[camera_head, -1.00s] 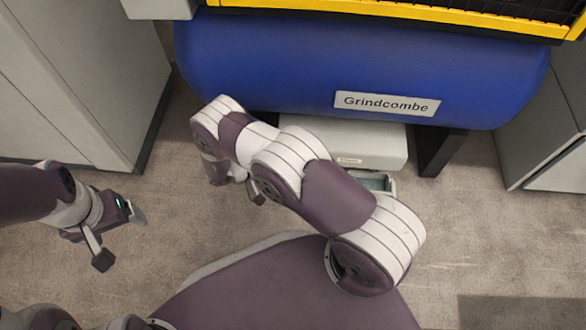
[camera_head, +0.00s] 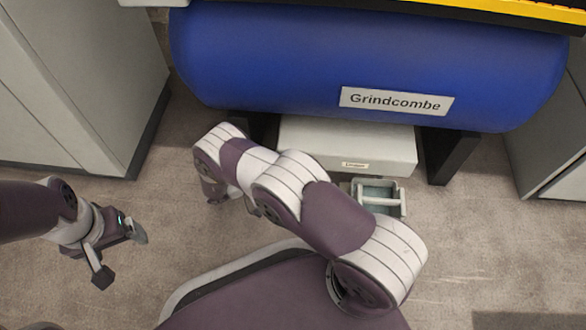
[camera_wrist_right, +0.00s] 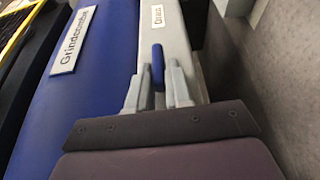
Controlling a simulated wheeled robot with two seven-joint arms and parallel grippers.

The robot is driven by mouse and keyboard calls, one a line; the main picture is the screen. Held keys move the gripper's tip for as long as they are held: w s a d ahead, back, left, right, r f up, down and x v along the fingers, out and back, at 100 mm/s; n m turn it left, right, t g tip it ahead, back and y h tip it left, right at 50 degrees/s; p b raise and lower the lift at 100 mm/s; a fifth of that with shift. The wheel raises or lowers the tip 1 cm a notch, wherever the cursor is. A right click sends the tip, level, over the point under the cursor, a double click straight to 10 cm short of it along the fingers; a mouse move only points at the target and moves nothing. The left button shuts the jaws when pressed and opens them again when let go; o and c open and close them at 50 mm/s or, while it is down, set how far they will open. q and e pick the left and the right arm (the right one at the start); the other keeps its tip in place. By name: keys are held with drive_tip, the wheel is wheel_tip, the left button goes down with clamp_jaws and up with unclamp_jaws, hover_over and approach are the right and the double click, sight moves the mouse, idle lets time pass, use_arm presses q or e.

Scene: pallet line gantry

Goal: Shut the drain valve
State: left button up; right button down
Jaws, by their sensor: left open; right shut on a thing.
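In the right wrist view, a blue handle (camera_wrist_right: 157,64) stands between the fingers of my right gripper (camera_wrist_right: 156,78), which is shut on it. The handle is at the pale grey box (camera_wrist_right: 150,38) beside the blue tank. Whether it is the drain valve's lever, and how far it is turned, I cannot tell for sure. In the head view, my right arm hides the handle and most of the right gripper. My left gripper (camera_head: 121,256) is open and empty above the floor at the left.
The blue tank (camera_head: 270,60) with a Grindcombe plate (camera_head: 396,101) spans the back. The grey box (camera_head: 309,137) sits under it, with a small open tray (camera_head: 365,185) in front. Dark tank legs (camera_head: 452,157) and grey cabinets (camera_head: 75,80) flank it. Floor is clear at right.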

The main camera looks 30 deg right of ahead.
drive_tip(key=c, duration=1.1)
unclamp_jaws()
drive_tip(key=shift+a, duration=0.3)
drive_tip(key=a, duration=0.4)
drive_tip(key=w+a, duration=0.1)
drive_tip(key=a, duration=0.3)
drive_tip(key=w+a, duration=0.1)
drive_tip(key=a, duration=0.3)
drive_tip(key=shift+f, duration=0.1)
drive_tip(key=shift+d, duration=0.1)
